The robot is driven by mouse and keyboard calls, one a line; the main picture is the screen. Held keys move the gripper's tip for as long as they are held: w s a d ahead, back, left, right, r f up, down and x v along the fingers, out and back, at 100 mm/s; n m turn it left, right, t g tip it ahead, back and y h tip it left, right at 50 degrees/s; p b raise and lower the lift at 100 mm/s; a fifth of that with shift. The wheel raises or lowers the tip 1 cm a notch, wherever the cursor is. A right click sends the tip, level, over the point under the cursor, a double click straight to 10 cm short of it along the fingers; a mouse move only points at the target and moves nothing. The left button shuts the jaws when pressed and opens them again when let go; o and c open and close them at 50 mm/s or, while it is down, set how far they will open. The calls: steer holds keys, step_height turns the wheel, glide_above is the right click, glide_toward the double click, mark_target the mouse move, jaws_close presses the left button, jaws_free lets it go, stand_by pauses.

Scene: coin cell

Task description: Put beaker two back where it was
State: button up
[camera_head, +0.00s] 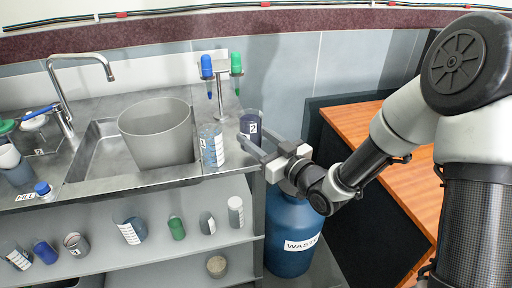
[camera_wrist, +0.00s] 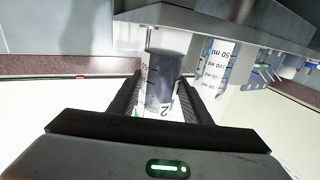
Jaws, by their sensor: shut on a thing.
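Beaker two (camera_head: 250,119), with dark contents and a white label reading 2, is between the fingers of my gripper (camera_head: 255,147) near the right end of the steel counter.
A stand (camera_head: 220,100) with a blue and a green pipette is behind the beakers. A large grey bucket (camera_head: 155,135) sits in the sink at left. A blue waste drum (camera_head: 291,235) is below my gripper. Shelves (camera_head: 100,262) under the counter hold several bottles and beakers.

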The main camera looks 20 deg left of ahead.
steer(key=shift+f, duration=1.25)
steer(key=shift+f+b, duration=0.2)
steer(key=shift+b, duration=0.2)
steer(key=o, duration=1.1)
steer(key=shift+r, duration=0.15)
